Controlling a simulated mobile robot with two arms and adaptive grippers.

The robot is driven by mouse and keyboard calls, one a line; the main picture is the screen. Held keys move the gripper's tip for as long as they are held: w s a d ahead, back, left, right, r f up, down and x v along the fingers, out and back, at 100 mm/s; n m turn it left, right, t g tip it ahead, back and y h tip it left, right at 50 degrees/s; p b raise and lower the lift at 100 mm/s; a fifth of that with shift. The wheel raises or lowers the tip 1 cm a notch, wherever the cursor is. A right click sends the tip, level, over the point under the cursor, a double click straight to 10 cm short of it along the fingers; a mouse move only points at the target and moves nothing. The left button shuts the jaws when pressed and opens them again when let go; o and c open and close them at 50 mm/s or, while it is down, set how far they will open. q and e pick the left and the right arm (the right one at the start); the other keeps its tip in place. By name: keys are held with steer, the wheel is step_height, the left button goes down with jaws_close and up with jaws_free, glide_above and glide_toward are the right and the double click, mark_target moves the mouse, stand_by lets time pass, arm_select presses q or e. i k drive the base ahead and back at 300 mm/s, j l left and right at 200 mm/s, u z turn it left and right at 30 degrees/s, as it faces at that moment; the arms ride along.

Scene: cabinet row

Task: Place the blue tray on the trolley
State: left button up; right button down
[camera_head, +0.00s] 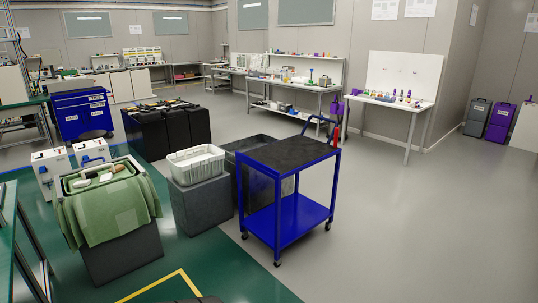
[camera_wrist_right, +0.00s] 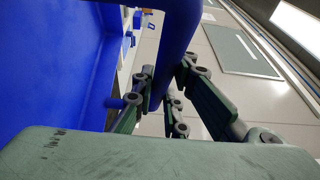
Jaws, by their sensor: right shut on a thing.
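The trolley (camera_head: 290,220) stands in the middle of the head view. It has blue legs, a blue lower shelf and a dark, bare top. No blue tray shows in the head view. In the right wrist view, a large blue thing with a broad flat face and a rounded bar, which looks like the blue tray (camera_wrist_right: 50,65), fills the left side. My right gripper (camera_wrist_right: 168,82) is shut on its rounded bar. The far side of the thing is cut off by the frame. My left gripper is in neither view.
A white crate (camera_head: 195,162) on a dark block stands just left of the trolley, with a dark bin (camera_head: 250,143) behind. A green-draped box (camera_head: 108,212) stands farther left. Open grey floor (camera_head: 430,220) lies right of the trolley. Workbenches (camera_head: 300,95) line the back wall.

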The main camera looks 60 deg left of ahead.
mark_target(285, 153)
steer(key=j+u, duration=0.15)
steer(key=u, duration=0.35)
steer(key=i+j+u, duration=0.1)
steer(key=u, duration=0.4)
steer(key=i+j+u, duration=0.1)
steer(key=u, duration=0.4)
steer(key=i+j+u, duration=0.15)
steer(key=i+u, duration=0.25)
steer(key=i, duration=0.2)
steer(key=i+u, duration=0.4)
steer(key=i, duration=0.2)
steer(key=i+l+u, duration=0.4)
steer(key=i, duration=0.15)
steer(key=i+l, duration=0.25)
steer(key=i, duration=0.25)
steer(key=i+l, duration=0.2)
steer(key=i, duration=0.35)
steer(key=i+l+u, duration=0.1)
steer(key=i+l, duration=0.15)
steer(key=i, duration=0.25)
